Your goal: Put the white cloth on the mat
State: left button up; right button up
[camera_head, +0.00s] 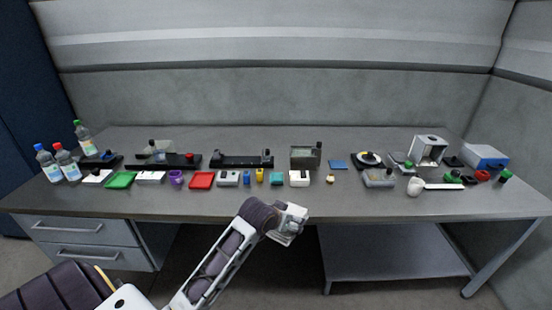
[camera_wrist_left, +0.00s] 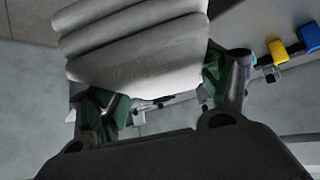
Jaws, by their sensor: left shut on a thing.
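The white cloth (camera_wrist_left: 140,45) is a thick folded bundle that fills the upper middle of the left wrist view. My left gripper (camera_wrist_left: 160,88) is shut on it, with one green-padded finger at each side. In the head view my left gripper (camera_head: 290,222) is in front of the table's front edge, right of the middle; cloth and hand are hard to tell apart there. A small flat blue square (camera_head: 337,164) lies on the table beyond it, to the right; I cannot tell for sure that it is the mat. My right gripper is not in view.
The grey table (camera_head: 300,205) has a clear front strip. Behind it stand a red tray (camera_head: 202,180), a green tray (camera_head: 121,180), a purple cup (camera_head: 176,178), a white mug (camera_head: 414,186) and a grey box (camera_head: 305,156). Several bottles (camera_head: 66,162) stand at the left end.

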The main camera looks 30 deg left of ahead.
pick_arm(q)
jog(key=w+a+r, duration=0.2)
jog(key=a, duration=0.5)
jog(key=w+a+r, duration=0.2)
jog(key=a+r, duration=0.1)
jog(key=a, duration=0.5)
jog(key=w+a+r, duration=0.2)
jog(key=w+a, duration=0.1)
jog(key=a, duration=0.4)
jog(key=d, duration=0.1)
jog(key=d+f+m+h, duration=0.1)
jog(key=d+m, duration=0.1)
jog(key=shift+s+d+f+h+p, duration=0.25)
jog(key=shift+d+f+h+p, duration=0.05)
jog(key=shift+d+h+p, duration=0.1)
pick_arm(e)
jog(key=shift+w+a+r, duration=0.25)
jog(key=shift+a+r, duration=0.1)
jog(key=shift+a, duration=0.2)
pick_arm(q)
jog(key=shift+r+m, duration=0.1)
jog(key=shift+m, duration=0.2)
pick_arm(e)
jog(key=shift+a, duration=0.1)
